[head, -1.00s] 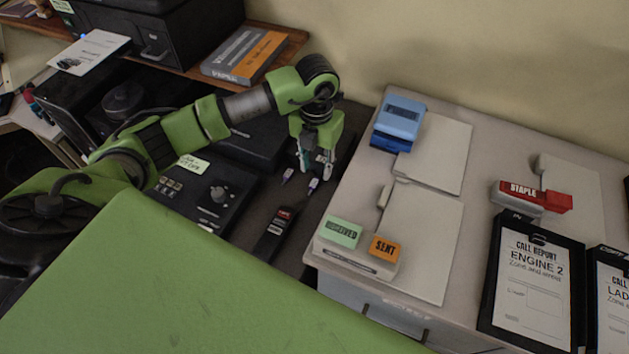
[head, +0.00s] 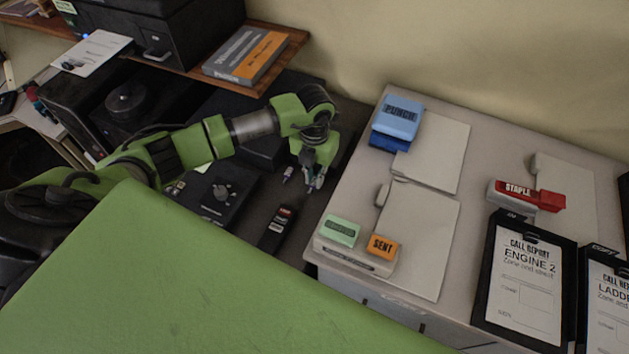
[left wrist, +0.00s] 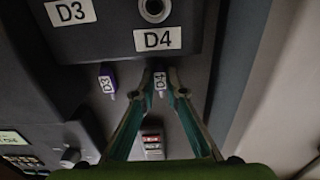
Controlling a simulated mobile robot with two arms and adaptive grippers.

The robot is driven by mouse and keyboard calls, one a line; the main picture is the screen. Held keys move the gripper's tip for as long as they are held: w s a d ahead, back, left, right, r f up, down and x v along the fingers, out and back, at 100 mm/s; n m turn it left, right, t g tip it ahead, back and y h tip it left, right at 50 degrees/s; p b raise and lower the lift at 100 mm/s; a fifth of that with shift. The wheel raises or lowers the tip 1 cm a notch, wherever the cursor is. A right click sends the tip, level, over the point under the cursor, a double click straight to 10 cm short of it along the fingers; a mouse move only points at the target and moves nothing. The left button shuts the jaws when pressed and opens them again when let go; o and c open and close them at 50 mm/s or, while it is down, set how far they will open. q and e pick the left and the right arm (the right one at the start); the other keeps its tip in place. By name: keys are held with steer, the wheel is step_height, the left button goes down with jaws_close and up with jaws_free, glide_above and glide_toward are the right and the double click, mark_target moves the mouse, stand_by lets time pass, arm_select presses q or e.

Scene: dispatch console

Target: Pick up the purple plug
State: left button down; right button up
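A purple plug with a D3 label (left wrist: 107,80) lies on the dark console surface to the left of my gripper in the left wrist view. It also shows in the head view (head: 288,174). A greyish plug labelled D4 (left wrist: 160,82) is between the fingertips of my left gripper (left wrist: 160,88), with small gaps appearing on both sides. In the head view, my left gripper (head: 314,181) reaches down beside the purple plug, on its right, and mostly hides the D4 plug. The fingers look partly open. My right gripper is not in view.
A dark unit with D3 and D4 labels and a round socket (left wrist: 153,9) stands just beyond the plugs. A black handset-like device (head: 278,228) lies nearer. The light desk with a blue punch (head: 398,118) rises close on the right.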

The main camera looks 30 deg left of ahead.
arm_select(q)
steer(key=shift+r, duration=0.1)
steer(key=shift+r+b, duration=0.5)
steer(key=s+d+r+b, duration=0.4)
steer(key=s+r, duration=0.8)
steer(key=s, duration=0.1)
steer(key=shift+s+d, duration=0.15)
steer(key=shift+d, duration=0.05)
